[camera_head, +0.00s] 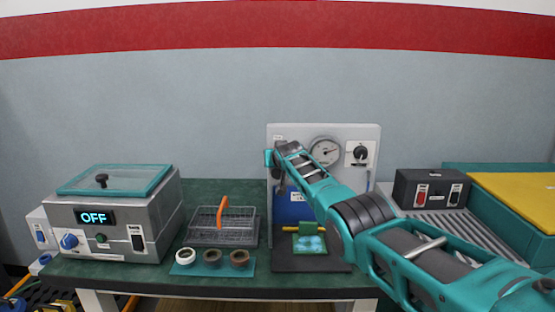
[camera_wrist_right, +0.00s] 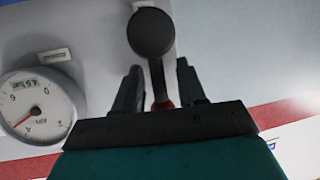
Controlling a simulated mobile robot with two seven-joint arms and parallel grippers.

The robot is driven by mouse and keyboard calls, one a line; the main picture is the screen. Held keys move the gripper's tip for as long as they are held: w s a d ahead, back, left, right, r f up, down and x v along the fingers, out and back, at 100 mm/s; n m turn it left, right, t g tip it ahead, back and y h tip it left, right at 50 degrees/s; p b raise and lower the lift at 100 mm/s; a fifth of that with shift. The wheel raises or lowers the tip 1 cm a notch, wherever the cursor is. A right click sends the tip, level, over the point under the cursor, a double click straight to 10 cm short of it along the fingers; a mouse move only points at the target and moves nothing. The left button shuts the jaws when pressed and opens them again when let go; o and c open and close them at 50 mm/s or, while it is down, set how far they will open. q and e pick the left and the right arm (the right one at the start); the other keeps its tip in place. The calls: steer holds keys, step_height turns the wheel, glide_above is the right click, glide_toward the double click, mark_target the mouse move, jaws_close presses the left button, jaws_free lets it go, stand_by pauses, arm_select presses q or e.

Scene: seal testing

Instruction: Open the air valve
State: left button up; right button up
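The air valve shows in the right wrist view as a lever with a round black knob (camera_wrist_right: 150,32), a thin stem and a red part at its base. My right gripper (camera_wrist_right: 158,88) is open, with its two dark fingers on either side of the stem and gaps visible between. In the head view my right gripper (camera_head: 277,158) is at the left part of the light grey panel (camera_head: 350,132) and largely hides the valve. The pressure gauge (camera_head: 325,151) is beside it; it also shows in the wrist view (camera_wrist_right: 40,107). My left gripper is not in view.
A black knob (camera_head: 361,153) is at the panel's right. A green fixture (camera_head: 308,242) stands below my right arm. On the table's left are a lidded box reading OFF (camera_head: 95,217), a wire basket (camera_head: 222,232) and tape rolls (camera_head: 212,257). A roller conveyor (camera_head: 440,222) is right.

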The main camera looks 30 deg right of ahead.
steer(key=shift+s+a+r+p, duration=0.15)
steer(key=shift+s+r+p, duration=0.25)
steer(key=shift+p, duration=0.3)
steer(key=p+v, duration=0.1)
steer(key=v, duration=1.1)
steer(key=shift+f+p, duration=0.2)
steer(key=shift+p, duration=0.2)
